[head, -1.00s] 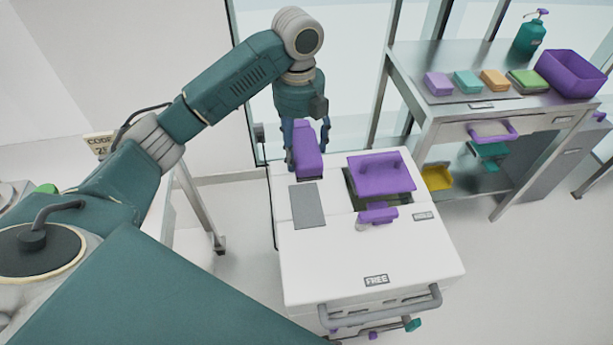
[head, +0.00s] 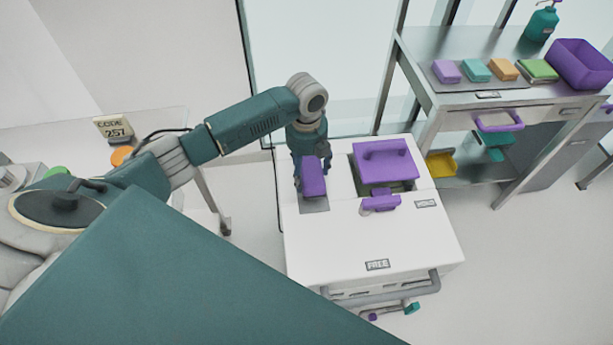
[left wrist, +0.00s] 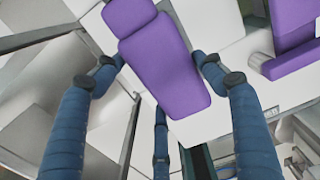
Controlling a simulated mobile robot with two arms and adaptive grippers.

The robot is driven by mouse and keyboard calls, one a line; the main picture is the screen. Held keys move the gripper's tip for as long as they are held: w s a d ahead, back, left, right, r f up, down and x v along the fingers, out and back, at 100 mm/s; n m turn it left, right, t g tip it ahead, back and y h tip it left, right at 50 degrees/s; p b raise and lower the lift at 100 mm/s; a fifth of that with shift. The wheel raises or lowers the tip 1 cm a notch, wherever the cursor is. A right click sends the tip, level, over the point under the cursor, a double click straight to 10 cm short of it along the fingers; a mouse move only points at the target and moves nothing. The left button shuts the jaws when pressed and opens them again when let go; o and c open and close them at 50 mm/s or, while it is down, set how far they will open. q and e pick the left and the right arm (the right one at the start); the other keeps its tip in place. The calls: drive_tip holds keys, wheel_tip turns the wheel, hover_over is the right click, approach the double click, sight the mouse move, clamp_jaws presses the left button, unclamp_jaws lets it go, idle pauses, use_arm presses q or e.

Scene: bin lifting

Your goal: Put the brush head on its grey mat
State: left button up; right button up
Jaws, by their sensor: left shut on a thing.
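My left gripper (head: 311,172) is shut on the purple brush head (head: 313,182), an oblong block, over the left part of the white cart top. The grey mat (head: 315,206) lies flat there; the brush head overlaps it in the head view and hides its far part. I cannot tell if they touch. In the left wrist view the brush head (left wrist: 165,65) sits between the blue fingers of the left gripper (left wrist: 157,65). My right gripper is not in view.
On the white cart (head: 325,250), a purple lidded bin (head: 385,160) sits in an opening right of the mat, with a purple handle piece (head: 380,203) before it. A steel table (head: 440,45) at right holds several coloured blocks and a purple tub (head: 580,65). The cart's front top is clear.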

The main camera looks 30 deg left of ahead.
sight(307, 170)
use_arm(q)
drive_tip(key=shift+f, duration=1.9)
drive_tip(key=shift+f, duration=0.15)
drive_tip(key=o, duration=1.3)
wheel_tip(307, 170, up, 12)
drive_tip(key=shift+r+b, duration=0.2)
drive_tip(key=shift+b, duration=0.35)
